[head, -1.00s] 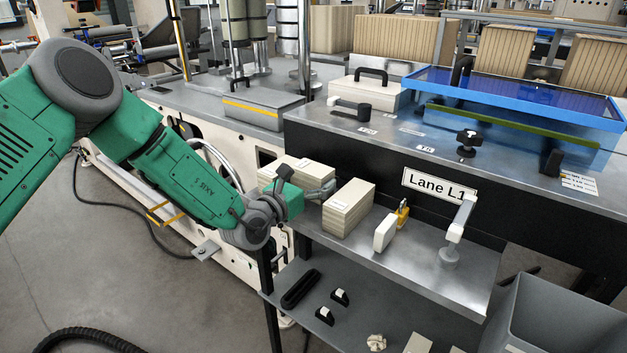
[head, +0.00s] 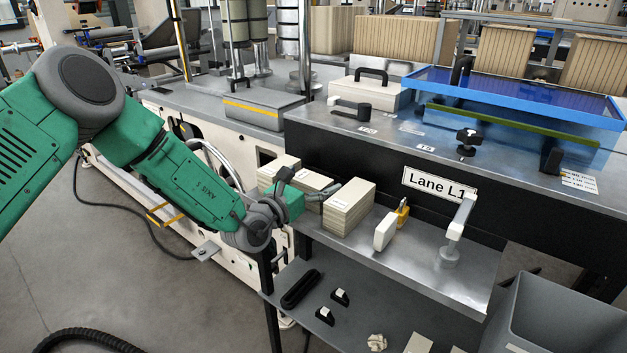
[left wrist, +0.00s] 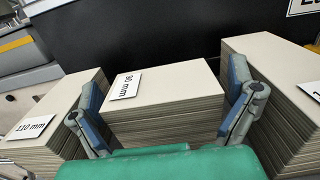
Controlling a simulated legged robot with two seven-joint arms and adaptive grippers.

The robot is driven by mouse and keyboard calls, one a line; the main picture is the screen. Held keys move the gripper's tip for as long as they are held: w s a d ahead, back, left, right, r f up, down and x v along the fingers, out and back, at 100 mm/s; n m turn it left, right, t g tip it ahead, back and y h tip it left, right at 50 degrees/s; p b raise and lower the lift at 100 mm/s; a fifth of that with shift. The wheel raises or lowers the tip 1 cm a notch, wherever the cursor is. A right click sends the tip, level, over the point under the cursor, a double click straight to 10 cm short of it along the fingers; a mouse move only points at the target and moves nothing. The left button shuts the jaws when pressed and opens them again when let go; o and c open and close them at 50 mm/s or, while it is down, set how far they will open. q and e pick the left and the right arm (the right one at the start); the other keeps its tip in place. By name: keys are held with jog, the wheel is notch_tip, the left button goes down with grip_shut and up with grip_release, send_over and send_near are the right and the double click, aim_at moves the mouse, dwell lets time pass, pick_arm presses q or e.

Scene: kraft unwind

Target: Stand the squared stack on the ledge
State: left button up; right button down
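A cream stack of sheets labelled 90 mm (left wrist: 165,90) stands upright between two similar stacks; its top also shows in the head view (head: 313,180). My left gripper (head: 310,194) is at this stack, with one finger along each side. The metal ledge (head: 425,262) runs along the dark front of the machine. Whether the stack's underside touches the ledge is hidden. My right gripper is not in view.
A stack labelled 110 mm (left wrist: 50,115) stands close on the left and another stack (head: 349,208) close on the right. Further right are a white block (head: 385,232), a yellow piece (head: 403,211) and a white-handled clamp (head: 456,228). Clear ledge lies in front of these.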

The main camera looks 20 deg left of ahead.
pick_arm(q)
jog(key=shift+s+f, duration=0.2)
jog(key=shift+f, duration=0.3)
jog(key=shift+r+p, duration=0.4)
jog(key=shift+r, duration=0.2)
jog(key=v, duration=1.1)
jog(key=shift+s+a+r, duration=0.2)
jog(key=shift+s+a, duration=0.05)
jog(key=shift+s, duration=0.05)
